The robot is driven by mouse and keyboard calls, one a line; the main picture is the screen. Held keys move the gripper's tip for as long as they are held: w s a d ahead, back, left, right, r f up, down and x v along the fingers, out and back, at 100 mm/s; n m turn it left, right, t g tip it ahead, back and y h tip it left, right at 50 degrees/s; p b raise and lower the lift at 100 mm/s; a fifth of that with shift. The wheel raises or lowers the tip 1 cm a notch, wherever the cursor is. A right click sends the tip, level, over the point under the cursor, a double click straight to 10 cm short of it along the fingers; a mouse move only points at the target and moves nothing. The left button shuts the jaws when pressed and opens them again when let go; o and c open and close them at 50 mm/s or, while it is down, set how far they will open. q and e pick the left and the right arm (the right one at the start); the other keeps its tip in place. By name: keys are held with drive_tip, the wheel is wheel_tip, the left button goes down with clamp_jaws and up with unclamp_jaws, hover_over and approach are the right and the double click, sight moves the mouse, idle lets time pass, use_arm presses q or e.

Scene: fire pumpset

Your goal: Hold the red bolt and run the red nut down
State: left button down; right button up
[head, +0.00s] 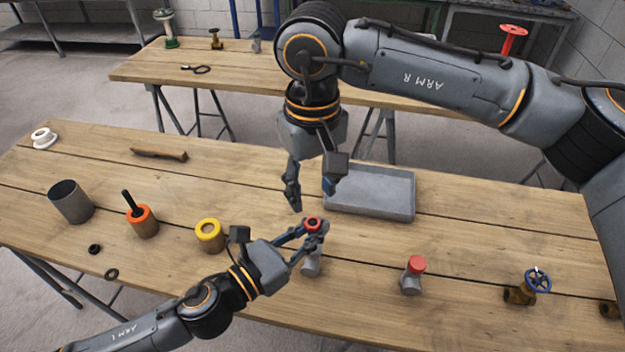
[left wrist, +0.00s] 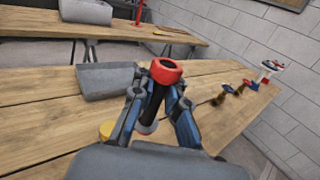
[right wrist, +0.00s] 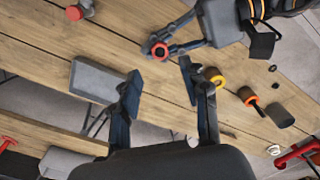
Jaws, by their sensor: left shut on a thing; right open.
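The red nut (head: 313,223) is a red ring with a dark centre at the top of the bolt, between my arms. In the left wrist view the nut (left wrist: 167,70) tops the bolt's dark shaft (left wrist: 154,101), which stands near upright. My left gripper (head: 310,236) is shut on the bolt below the ring. It hides much of the shaft, and I cannot tell how far the thread engages. My right gripper (head: 311,196) is open and empty, pointing down above the nut. The nut (right wrist: 160,51) lies beyond its fingertips in the right wrist view.
A grey tray (head: 385,207) lies behind. A grey fitting with a red cap (head: 416,265) and a blue-wheeled valve (head: 537,280) stand right. A yellow-topped part (head: 209,235), an orange-ringed part (head: 142,222) and a grey cup (head: 70,202) stand left.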

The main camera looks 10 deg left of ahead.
sight(312, 222)
wheel_tip(312, 222, down, 7)
drive_tip(key=shift+f, duration=0.1)
idle(0.3)
clamp_jaws()
drive_tip(key=shift+o, duration=0.2)
unclamp_jaws()
drive_tip(key=shift+r, duration=2.3)
drive_tip(key=shift+c, duration=0.2)
